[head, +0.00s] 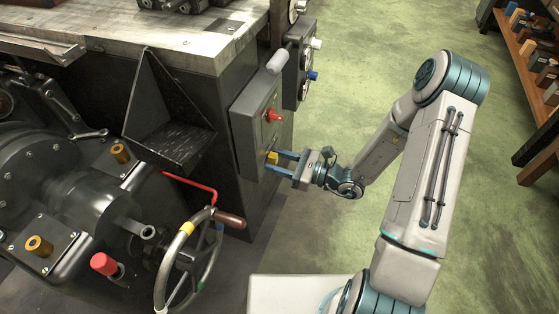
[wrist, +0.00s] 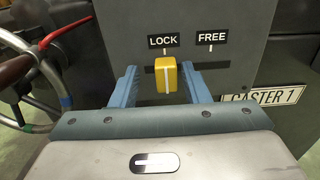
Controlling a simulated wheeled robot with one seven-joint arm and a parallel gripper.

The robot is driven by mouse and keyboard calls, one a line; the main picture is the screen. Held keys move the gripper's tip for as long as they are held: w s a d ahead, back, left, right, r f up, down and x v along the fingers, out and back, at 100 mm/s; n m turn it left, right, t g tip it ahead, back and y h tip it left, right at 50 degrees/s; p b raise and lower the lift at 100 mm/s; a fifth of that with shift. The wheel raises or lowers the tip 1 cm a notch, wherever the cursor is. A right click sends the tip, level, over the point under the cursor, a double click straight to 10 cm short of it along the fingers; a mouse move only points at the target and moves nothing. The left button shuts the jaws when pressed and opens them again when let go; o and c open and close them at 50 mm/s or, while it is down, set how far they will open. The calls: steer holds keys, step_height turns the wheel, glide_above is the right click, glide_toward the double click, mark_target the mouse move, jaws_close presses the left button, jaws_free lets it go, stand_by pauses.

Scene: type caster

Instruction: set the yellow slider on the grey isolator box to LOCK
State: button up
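The grey isolator box (head: 250,122) is mounted on the dark side of the machine bench. Its yellow slider (head: 272,157) is low on the front face. In the wrist view the yellow slider (wrist: 173,75) sits below the LOCK label (wrist: 163,41), its white line roughly in line with the LOCK mark. The FREE label (wrist: 212,36) is to the right, with no slider under it. My gripper (head: 280,162) is at the box face with its blue fingers on either side of the slider. A gap shows between the slider and each finger.
A handwheel (head: 187,262) and red bar (head: 190,184) are to the left. Open green floor lies right.

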steer(key=shift+d, duration=0.55)
steer(key=p+v, duration=0.2)
steer(key=v, duration=1)
steer(key=shift+s+d+p, duration=0.25)
steer(key=shift+s+p, duration=0.1)
steer(key=shift+r, duration=0.1)
steer(key=s+a+r+n+g+h+p, duration=0.1)
steer(key=s+r+n+g+h+p, duration=0.2)
steer(key=r, duration=0.4)
steer(key=s+a+r+n+g+h+p, duration=0.1)
steer(key=s+r+n+g+h+p, duration=0.15)
steer(key=r+n+p, duration=0.35)
steer(key=s+a+r+n+g+h+p, duration=0.1)
steer(key=s+r+n+g+h+p, duration=0.2)
steer(key=r, duration=0.5)
steer(key=s+d+r+n+t+h+p, duration=0.2)
steer(key=d+r+n+h+p, duration=0.1)
steer(key=r, duration=0.9)
steer(key=s+d+r+n+t+h+p, duration=0.2)
steer(key=r+n+h+p, duration=0.3)
steer(key=r+p, duration=0.5)
step_height(320, 180, up, 4)
steer(key=shift+d+f+n+t, duration=0.2)
steer(key=shift+d+n+t, duration=0.35)
steer(key=shift+n, duration=0.35)
